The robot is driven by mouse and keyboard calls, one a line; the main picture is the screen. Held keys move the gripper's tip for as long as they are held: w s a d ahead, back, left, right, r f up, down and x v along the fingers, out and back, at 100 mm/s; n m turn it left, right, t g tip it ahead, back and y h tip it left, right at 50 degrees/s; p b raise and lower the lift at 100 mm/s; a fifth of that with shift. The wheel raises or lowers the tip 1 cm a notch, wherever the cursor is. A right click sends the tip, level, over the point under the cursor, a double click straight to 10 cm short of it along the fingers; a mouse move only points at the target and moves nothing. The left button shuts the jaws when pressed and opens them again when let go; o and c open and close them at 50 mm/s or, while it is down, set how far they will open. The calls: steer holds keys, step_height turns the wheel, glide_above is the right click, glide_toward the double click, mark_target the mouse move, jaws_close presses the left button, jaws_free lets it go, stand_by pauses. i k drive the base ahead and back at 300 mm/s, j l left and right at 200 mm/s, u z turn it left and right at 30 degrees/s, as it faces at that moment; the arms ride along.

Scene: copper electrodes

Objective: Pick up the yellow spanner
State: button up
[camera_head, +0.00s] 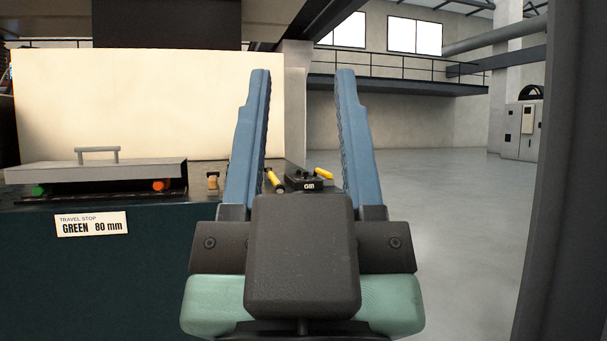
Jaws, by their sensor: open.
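My gripper (303,75) points up and ahead in the middle of the view, its two blue fingers wide apart with nothing between them. Beyond it, two small yellow items show on the dark bench top in the gap between the fingers. One yellow item (273,179) has a dark end and lies slanted close to the left finger. My gripper touches neither.
A dark green bench (120,270) fills the left, with a "GREEN 80 mm" label (91,224). On it are a grey handled cover (100,171), a small tan object (212,181) and the black box (305,183). A dark post (568,170) stands right; open floor lies between.

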mark_target(326, 175)
steer(key=i+z, duration=0.1)
steer(key=i, duration=0.65)
steer(key=i+l+u, duration=0.1)
steer(key=i+l, duration=0.15)
steer(key=i, duration=0.2)
